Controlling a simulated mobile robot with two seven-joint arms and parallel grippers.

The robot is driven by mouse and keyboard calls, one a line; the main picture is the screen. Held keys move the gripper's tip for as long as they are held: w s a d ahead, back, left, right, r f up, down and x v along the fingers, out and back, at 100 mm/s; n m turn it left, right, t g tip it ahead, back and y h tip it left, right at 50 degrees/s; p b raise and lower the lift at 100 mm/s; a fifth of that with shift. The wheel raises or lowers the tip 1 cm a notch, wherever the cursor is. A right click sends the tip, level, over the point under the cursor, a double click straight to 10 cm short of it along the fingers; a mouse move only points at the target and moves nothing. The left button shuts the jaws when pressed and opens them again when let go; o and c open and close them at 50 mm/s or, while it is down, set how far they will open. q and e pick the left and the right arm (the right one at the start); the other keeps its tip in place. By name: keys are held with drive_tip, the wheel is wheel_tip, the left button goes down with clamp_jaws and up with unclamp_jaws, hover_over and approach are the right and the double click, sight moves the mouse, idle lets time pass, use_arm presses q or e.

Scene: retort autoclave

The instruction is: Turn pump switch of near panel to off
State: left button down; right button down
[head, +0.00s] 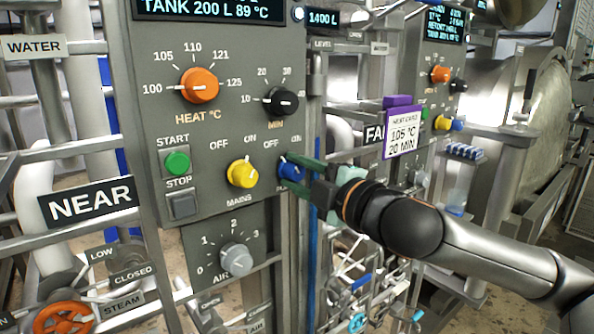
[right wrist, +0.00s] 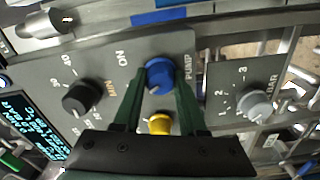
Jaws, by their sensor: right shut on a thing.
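The near panel (head: 216,105) carries a blue pump switch (head: 291,168) at its right edge, with OFF and ON labels above it. Its white mark appears to point up and left, toward the OFF label. In the right wrist view the blue knob (right wrist: 159,73) sits between the fingertips, its mark at the lower left, away from the ON label. My right gripper (head: 297,175) is shut on the blue knob, one green finger on each side. The gripper also shows in the right wrist view (right wrist: 160,85). My left gripper is not in view.
A yellow mains knob (head: 242,174) is close to the left of the pump switch. Black minutes (head: 281,101), orange heat (head: 199,86) and grey air (head: 236,257) knobs share this area. A far panel (head: 433,92) stands behind, with a card (head: 404,134) hung in front.

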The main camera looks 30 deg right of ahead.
drive_tip(key=shift+c, duration=2.3)
unclamp_jaws()
drive_tip(key=shift+s+d+f+b, duration=0.1)
drive_tip(key=shift+s+d+b, duration=0.05)
drive_tip(key=shift+s+b, duration=0.3)
use_arm(q)
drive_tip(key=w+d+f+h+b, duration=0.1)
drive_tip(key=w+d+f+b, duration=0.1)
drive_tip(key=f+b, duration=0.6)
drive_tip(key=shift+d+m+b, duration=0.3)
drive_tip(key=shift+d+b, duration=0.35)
drive_tip(key=shift+b, duration=0.65)
use_arm(e)
drive_tip(key=s, duration=1.1)
drive_tip(key=shift+s+d, duration=0.25)
drive_tip(key=shift+d, duration=0.1)
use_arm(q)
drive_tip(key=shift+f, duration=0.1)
